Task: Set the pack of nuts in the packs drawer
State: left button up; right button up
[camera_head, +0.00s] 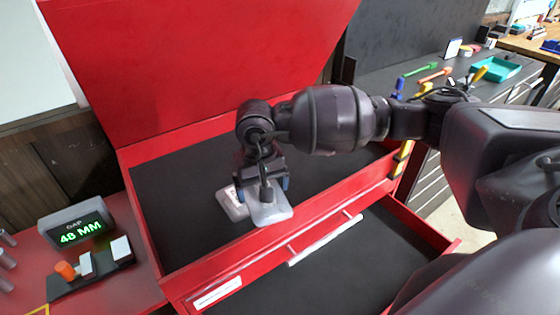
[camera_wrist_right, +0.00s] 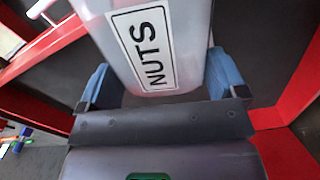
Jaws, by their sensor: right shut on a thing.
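My right gripper (camera_head: 264,186) is shut on the pack of nuts (camera_head: 270,212), above the front part of the red chest's top tray. In the right wrist view, the pack (camera_wrist_right: 190,45) is pale grey with a white label reading NUTS, between the blue fingertips of the gripper (camera_wrist_right: 160,88). In the head view a second pale piece (camera_head: 231,208) shows beside it at left; I cannot tell whether it is part of the same pack. An open, dark-floored drawer (camera_head: 350,270) lies below the tray's front wall; its visible floor is empty. My left gripper is not in view.
The red lid (camera_head: 190,60) stands raised behind the top tray (camera_head: 185,190). A display (camera_head: 78,230) reading GAP 48 MM stands at left. A white label (camera_head: 218,293), unreadable here, is on the chest front. Tools and a teal tray (camera_head: 495,68) lie on the right-hand bench.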

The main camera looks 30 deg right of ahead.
aim_at(341, 292)
jog(key=k, duration=0.45)
jog(key=k+z, duration=0.1)
jog(key=z, duration=0.35)
jog(key=k+z, duration=0.1)
jog(key=z, duration=0.35)
jog(key=k+j+z, duration=0.1)
jog(key=j, duration=0.4)
jog(key=k+j+z, duration=0.15)
jog(key=j, duration=0.3)
jog(key=i, duration=0.05)
